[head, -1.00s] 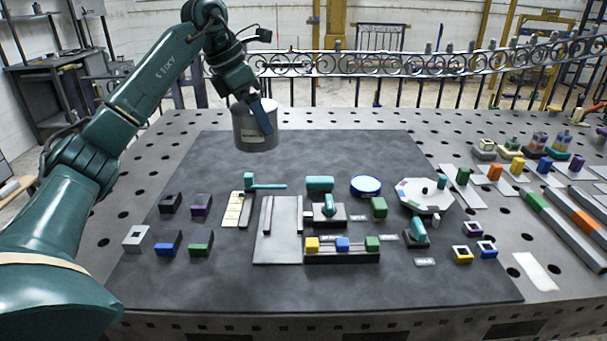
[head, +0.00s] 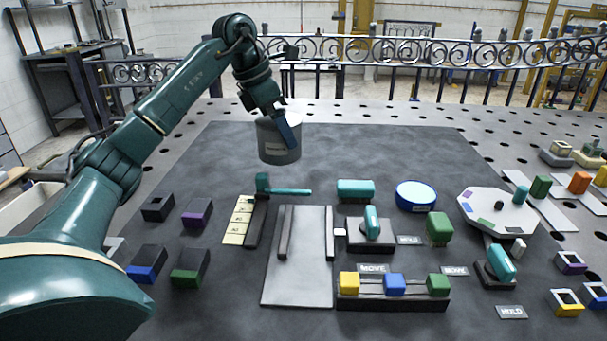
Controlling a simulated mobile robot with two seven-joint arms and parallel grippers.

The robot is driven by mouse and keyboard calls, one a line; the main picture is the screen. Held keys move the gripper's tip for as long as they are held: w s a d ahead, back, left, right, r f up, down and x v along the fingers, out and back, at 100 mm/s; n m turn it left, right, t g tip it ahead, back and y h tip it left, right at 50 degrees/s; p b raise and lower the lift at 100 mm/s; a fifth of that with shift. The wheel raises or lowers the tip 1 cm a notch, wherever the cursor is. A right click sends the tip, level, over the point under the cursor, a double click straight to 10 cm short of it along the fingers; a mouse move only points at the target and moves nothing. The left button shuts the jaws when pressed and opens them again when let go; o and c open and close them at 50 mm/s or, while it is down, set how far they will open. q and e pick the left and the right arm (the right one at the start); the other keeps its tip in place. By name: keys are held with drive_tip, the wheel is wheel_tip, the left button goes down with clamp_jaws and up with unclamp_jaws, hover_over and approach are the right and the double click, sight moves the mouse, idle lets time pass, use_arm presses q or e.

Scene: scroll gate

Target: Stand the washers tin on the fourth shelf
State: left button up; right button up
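The label is too small to read surely. My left gripper (head: 286,128) is at the tin's upper right side, with one dark blue finger against its outside and the other finger hidden. It appears shut on the tin, which is roughly upright and clear of the mat. My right gripper is not in view. A dark grey rack (head: 88,48) with shelf boards stands at the back left; I cannot tell which board is the fourth.
The dark mat (head: 380,150) is clear at the back. A scrollwork railing (head: 420,50) runs behind the table.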

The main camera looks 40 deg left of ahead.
sight(281, 156)
use_arm(q)
drive_tip(key=shift+f+b, duration=0.55)
drive_tip(key=shift+f, duration=2.85)
drive_tip(key=shift+f, duration=0.2)
drive_tip(key=o, duration=0.9)
